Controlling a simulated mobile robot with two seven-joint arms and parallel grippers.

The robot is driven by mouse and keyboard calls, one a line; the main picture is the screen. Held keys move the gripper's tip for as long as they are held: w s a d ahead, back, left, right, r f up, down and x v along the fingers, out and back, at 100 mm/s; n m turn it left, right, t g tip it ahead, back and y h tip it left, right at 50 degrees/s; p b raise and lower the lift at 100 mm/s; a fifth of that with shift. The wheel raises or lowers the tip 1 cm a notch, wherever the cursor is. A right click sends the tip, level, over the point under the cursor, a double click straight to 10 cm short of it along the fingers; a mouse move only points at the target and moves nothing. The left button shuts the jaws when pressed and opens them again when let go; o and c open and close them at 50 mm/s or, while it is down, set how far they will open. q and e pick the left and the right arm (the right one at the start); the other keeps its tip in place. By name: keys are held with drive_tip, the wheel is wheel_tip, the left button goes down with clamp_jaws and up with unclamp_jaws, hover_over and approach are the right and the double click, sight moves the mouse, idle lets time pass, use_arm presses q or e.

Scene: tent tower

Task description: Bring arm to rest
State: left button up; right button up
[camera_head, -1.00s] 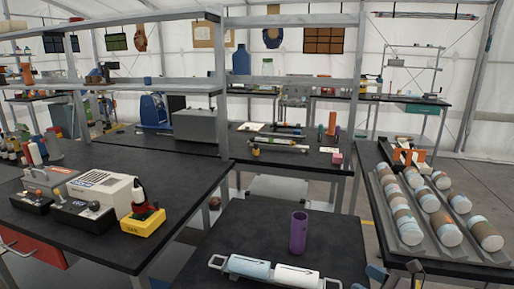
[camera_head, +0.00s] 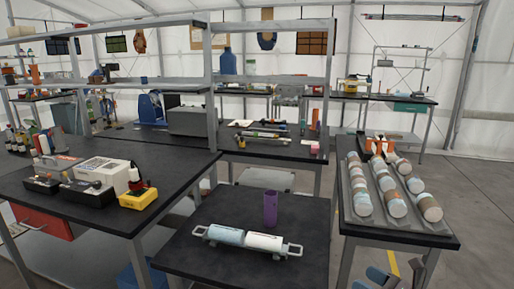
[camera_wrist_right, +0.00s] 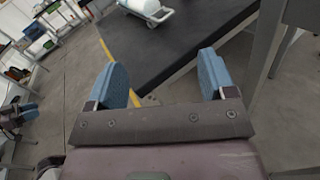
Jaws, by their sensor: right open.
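My right gripper (camera_head: 397,272) is at the bottom edge of the head view, in front of the right-hand bench. In the right wrist view (camera_wrist_right: 164,75) its two blue fingers are wide apart with nothing between them. It hangs over the floor, clear of the tables. My left gripper does not show in the head view.
The right-hand bench (camera_head: 440,240) has trays of capped cylinders (camera_head: 395,203). Open grey floor (camera_head: 480,225) lies to the right.

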drive_tip(key=s+f+n+h, duration=0.4)
drive_tip(key=s+n, duration=0.6)
drive_tip(key=s+f+n+g+h+p, duration=0.1)
drive_tip(key=s+f+n+h, duration=0.3)
drive_tip(key=s+n, duration=0.6)
drive_tip(key=s+a+f+n+g+h, duration=0.1)
drive_tip(key=s+f+n+h, duration=0.3)
drive_tip(key=s+n, duration=0.6)
drive_tip(key=shift+s+f+n, duration=0.15)
drive_tip(key=shift+f+n, duration=0.15)
drive_tip(key=shift+f, duration=0.2)
drive_tip(key=shift+a, duration=0.1)
